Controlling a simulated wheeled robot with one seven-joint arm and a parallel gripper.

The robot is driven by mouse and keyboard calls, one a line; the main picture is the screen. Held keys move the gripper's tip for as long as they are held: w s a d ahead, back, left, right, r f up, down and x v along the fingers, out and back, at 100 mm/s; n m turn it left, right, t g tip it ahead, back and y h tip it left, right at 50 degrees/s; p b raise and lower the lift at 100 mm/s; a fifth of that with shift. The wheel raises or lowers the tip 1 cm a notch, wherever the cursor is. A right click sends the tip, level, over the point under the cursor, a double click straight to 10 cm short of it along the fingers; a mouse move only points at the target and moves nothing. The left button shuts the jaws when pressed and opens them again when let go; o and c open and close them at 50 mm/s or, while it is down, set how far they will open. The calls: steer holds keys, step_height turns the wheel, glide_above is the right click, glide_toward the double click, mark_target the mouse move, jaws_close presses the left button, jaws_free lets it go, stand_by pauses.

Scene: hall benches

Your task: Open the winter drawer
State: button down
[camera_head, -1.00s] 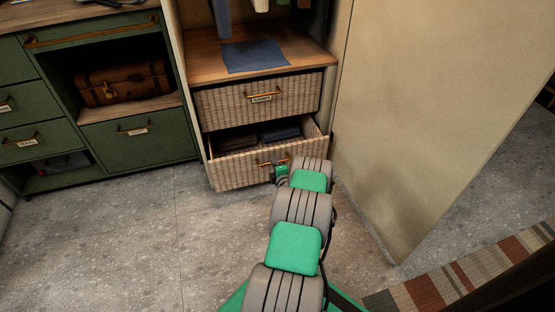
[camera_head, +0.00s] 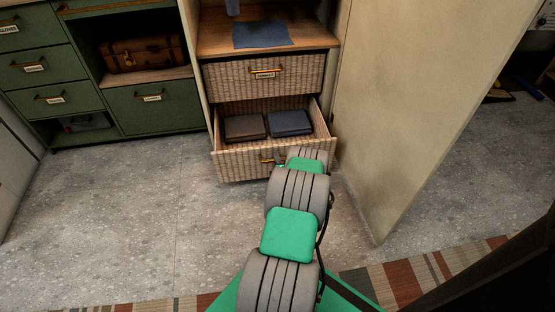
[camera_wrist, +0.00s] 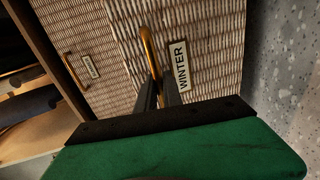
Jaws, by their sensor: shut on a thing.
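The winter drawer (camera_head: 235,164) is the lower wicker drawer of the cabinet and stands pulled well out. Two folded cloths lie inside it, one brown (camera_head: 245,127) and one dark blue-grey (camera_head: 290,122). In the wrist view its front (camera_wrist: 208,35) carries a label reading WINTER (camera_wrist: 181,70), beside a brass handle (camera_wrist: 147,47). My gripper (camera_wrist: 160,88) is shut on this handle, with its dark fingers at either side of the bar. In the head view my arm hides most of the gripper and part of the drawer front.
The upper wicker drawer (camera_head: 300,73) is closed, below a wooden shelf with a blue cloth (camera_head: 262,34). A beige door panel (camera_head: 400,110) stands at the right. Green drawers (camera_head: 155,108) and a brown suitcase (camera_head: 143,53) are at the left. The grey floor in front is clear.

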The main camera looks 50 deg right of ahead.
steer(key=shift+s+d, duration=0.15)
steer(key=c, duration=1.7)
jaws_free()
steer(key=shift+o, duration=1)
steer(key=p+v, duration=0.2)
steer(key=v, duration=0.5)
steer(key=shift+s+a+p, duration=0.15)
steer(key=shift+a+p, duration=0.25)
steer(key=shift+r, duration=0.15)
